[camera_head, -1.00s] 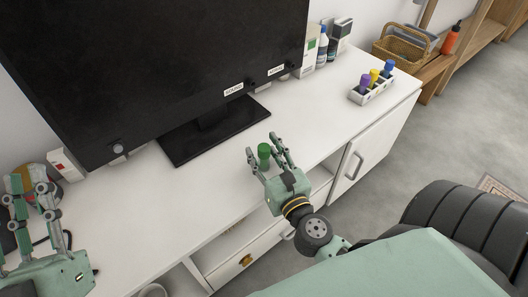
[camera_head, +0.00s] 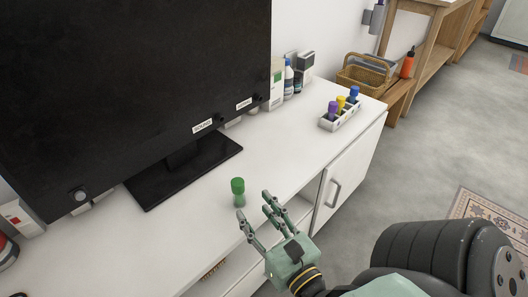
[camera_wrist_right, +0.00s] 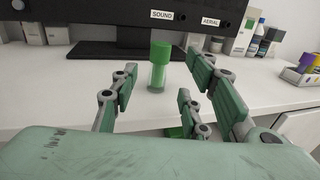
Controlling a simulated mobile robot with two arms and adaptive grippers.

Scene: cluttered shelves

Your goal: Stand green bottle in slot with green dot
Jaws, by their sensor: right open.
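The green bottle (camera_head: 238,192), with a green cap and a paler body, stands upright on the white cabinet top in front of the monitor's foot. My right gripper (camera_head: 254,206) is open and empty, just to the bottle's near right side. In the right wrist view the bottle (camera_wrist_right: 159,72) appears between the spread fingers (camera_wrist_right: 158,80), beyond their tips and apart from them. The white slotted rack (camera_head: 349,122) stands farther right on the cabinet, holding purple, yellow and blue bottles. I cannot make out a green dot on it. My left gripper is out of view.
A large black monitor (camera_head: 130,80) on a flat black foot (camera_head: 185,172) stands behind the bottle. Boxes and small bottles (camera_head: 289,78) stand at the back right. A wicker basket (camera_head: 362,76) and an orange bottle (camera_head: 407,63) are beyond the cabinet. The top between bottle and rack is clear.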

